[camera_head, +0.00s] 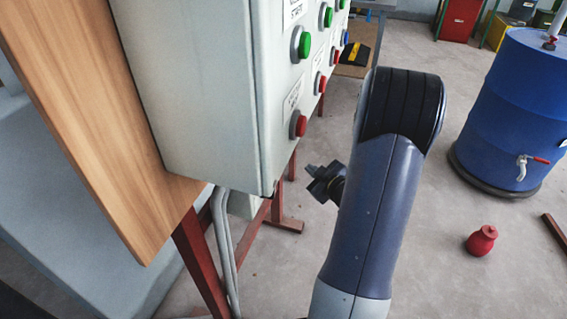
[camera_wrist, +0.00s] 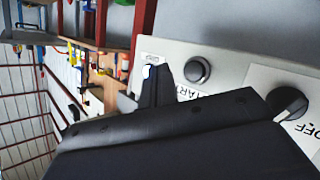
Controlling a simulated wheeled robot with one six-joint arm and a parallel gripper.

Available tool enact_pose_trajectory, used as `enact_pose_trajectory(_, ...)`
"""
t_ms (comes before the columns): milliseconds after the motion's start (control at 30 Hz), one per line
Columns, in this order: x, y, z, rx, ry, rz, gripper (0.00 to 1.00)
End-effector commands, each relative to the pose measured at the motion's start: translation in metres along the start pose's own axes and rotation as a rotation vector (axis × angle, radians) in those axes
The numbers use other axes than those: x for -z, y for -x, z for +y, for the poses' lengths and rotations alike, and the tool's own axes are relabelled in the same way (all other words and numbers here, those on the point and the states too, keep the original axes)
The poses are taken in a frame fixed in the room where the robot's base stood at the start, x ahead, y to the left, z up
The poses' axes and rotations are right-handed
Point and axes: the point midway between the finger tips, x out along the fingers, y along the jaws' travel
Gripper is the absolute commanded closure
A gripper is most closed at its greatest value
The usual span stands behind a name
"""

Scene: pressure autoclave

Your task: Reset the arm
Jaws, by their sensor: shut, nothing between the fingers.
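My gripper (camera_head: 318,180) shows small and dark in the head view, partly behind my blue-grey arm. It is shut and empty, in the open space to the right of the grey control box (camera_head: 190,90) and below its lower red button (camera_head: 299,125). It looks apart from the box. In the wrist view my gripper's dark body fills the lower part, with the fingers (camera_wrist: 155,84) pointing up. Beyond them a light panel (camera_wrist: 225,62) carries a dark round button (camera_wrist: 197,70) and a dark knob (camera_wrist: 288,102) beside an "OFF" label.
Green (camera_head: 301,44) and red buttons line the box face. A wooden board (camera_head: 90,110) and red frame legs (camera_head: 205,262) stand at left. A blue drum (camera_head: 510,110) stands at right, and a small red object (camera_head: 482,241) lies on the floor. Floor between is clear.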

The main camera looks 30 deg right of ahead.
Motion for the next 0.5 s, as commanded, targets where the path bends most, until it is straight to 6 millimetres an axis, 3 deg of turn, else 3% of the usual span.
enact_pose_trajectory(267, 0.001, -0.002, -0.001, 0.001, 0.001, 0.000, 1.00)
enact_pose_trajectory(500, 0.012, -0.018, -0.014, 0.004, 0.002, 0.002, 1.00)
